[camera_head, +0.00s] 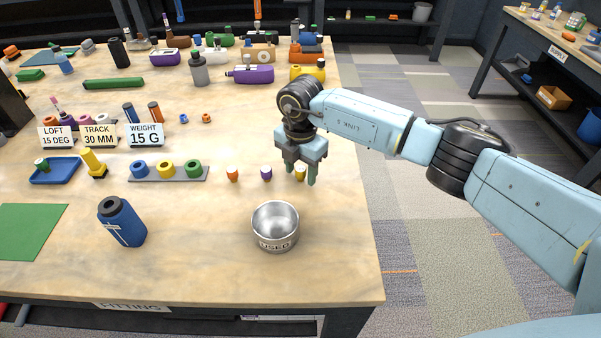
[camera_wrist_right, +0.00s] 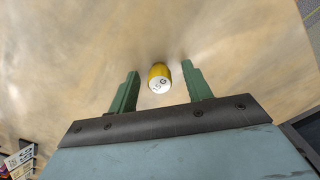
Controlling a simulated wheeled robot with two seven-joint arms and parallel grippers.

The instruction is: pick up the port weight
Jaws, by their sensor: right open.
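A yellow port weight (camera_head: 300,175) with a pale top stands on the bench, partly hidden by my right gripper (camera_head: 300,178). In the right wrist view the yellow weight (camera_wrist_right: 160,76) stands between and just beyond the fingertips of the open right gripper (camera_wrist_right: 160,70). Its top reads a number and G; I read it as 15 G, though it is small. No contact with the fingers shows. A purple weight (camera_head: 266,173) and an orange weight (camera_head: 232,174) stand to its left in a row. A sign (camera_head: 146,135) reads WEIGHT 15 G. My left gripper is not in view.
A metal bowl (camera_head: 275,226) marked USED stands in front of the weights. A grey strip (camera_head: 208,174) with blue, yellow and green rings lies to the left. A blue bottle (camera_head: 122,222) is at front left. The bench's right edge is near my right gripper.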

